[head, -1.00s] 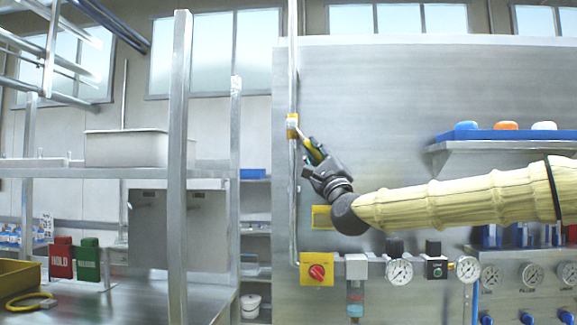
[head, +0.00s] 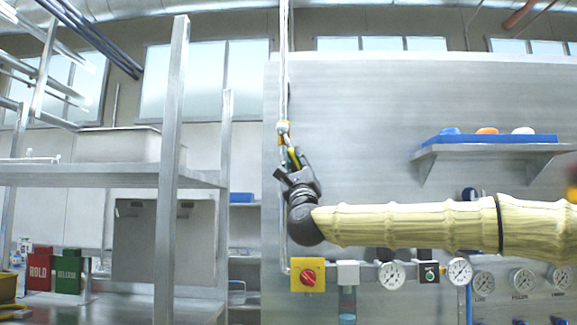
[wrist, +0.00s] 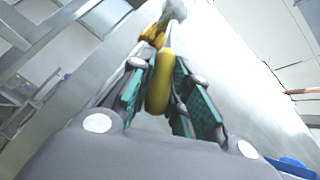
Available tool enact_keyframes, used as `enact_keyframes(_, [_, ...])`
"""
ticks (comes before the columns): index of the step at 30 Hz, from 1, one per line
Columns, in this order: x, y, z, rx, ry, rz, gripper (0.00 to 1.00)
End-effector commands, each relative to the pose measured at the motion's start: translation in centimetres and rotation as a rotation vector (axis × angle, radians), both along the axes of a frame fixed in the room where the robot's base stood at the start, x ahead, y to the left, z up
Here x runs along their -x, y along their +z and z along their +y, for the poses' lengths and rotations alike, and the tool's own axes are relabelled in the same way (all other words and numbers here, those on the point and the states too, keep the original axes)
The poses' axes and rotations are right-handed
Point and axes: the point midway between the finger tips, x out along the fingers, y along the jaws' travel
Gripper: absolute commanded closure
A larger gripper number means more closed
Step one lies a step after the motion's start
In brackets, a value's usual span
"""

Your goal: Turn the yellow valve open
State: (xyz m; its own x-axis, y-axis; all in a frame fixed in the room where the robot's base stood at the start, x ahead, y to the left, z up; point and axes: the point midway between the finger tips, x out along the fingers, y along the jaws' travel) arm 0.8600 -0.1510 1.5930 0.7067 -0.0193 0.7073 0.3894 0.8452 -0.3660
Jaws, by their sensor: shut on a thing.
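The yellow valve (head: 283,128) sits on a thin vertical pipe at the left edge of the big metal panel. Its yellow lever (wrist: 160,82) points down and slightly right from the valve body. My gripper (head: 294,162) is just below the valve body in the head view, shut on the lever. In the wrist view the lever lies between the two teal finger pads, and the yellow valve body (wrist: 154,32) shows beyond the fingertips. My dark wrist hides part of the pipe below.
A yellow plate with a red knob (head: 308,275) and several gauges (head: 391,275) line the panel below my arm. A shelf (head: 470,151) with a blue tray is at right. A metal rack post (head: 170,180) stands to the left.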

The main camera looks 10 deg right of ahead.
Motion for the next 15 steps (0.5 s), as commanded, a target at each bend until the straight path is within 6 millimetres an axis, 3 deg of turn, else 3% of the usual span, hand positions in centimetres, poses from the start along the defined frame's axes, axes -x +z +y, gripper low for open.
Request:
enact_keyframes(10, [-0.03,-0.02,-0.01,-0.002,0.0,0.0,1.0])
enact_keyframes(11, [-0.03,-0.02,-0.01,-0.002,0.0,0.0,0.76])
enact_keyframes(13, [-0.03,-0.01,0.01,-0.002,0.0,0.0,0.63])
enact_keyframes(15, [-0.04,0.0,0.02,-0.001,0.001,0.0,0.59])
